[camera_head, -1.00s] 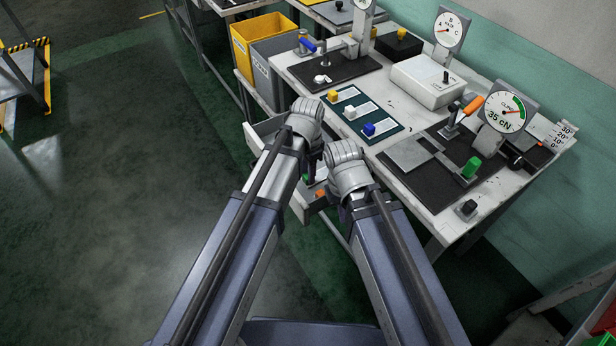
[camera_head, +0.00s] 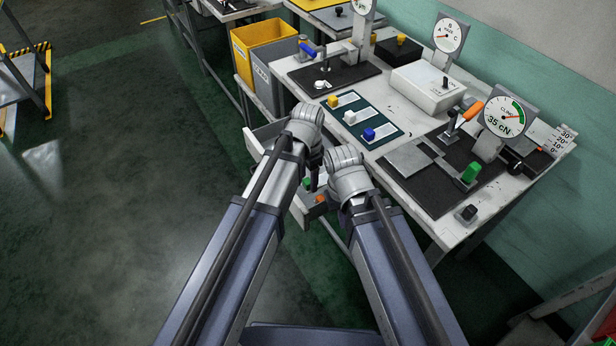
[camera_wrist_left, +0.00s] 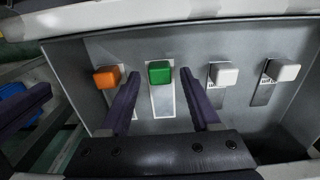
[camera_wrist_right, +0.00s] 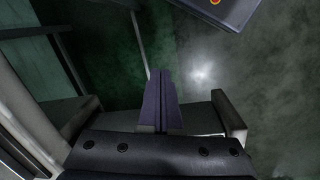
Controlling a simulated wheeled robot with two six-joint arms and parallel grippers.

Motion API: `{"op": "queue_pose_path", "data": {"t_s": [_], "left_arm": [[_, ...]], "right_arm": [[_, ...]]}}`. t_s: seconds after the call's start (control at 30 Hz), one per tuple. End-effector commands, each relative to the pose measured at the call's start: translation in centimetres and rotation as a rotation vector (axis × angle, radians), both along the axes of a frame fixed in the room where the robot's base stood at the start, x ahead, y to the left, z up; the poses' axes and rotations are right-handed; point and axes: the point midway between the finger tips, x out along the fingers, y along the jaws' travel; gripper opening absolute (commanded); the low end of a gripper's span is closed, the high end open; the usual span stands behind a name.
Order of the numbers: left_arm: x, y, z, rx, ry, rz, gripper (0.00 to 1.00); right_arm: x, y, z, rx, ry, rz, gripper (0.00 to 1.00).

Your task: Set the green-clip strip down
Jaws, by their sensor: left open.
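The green-clip strip (camera_wrist_left: 162,102) lies in a grey drawer (camera_wrist_left: 245,44), its green clip at the far end of a pale strip. The clip also shows small in the head view (camera_head: 307,183). My left gripper (camera_wrist_left: 159,76) is open over the drawer, its dark fingers apart on either side of the strip, with nothing gripped. I cannot tell the exact gap between fingertips and clip. In the head view the left fingers (camera_head: 314,182) are mostly hidden by the wrist. My right gripper (camera_wrist_right: 162,75) is shut and empty, with floor beyond it.
An orange-clip strip (camera_wrist_left: 106,77) lies left of the green one, and two white-clip strips (camera_wrist_left: 223,74) (camera_wrist_left: 282,71) lie right. On the bench (camera_head: 432,123), a dark green mat (camera_head: 343,119) bears strips with yellow, white and blue clips. A dial fixture (camera_head: 506,116) stands at right.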

Motion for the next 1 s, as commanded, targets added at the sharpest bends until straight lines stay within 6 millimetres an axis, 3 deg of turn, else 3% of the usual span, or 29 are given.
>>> {"op": "queue_pose_path", "data": {"t_s": [0.27,0.8,1.0], "left_arm": [[0.0,0.0,2.5,0.000,0.000,0.000,0.64],[0.0,0.0,10.7,0.000,0.000,0.000,0.64],[0.0,0.0,12.2,0.000,0.000,0.000,0.64]], "right_arm": [[0.0,0.0,2.5,0.000,0.000,0.000,0.00],[0.0,0.0,10.7,0.000,0.000,0.000,0.00],[0.0,0.0,12.2,0.000,0.000,0.000,0.00]]}}
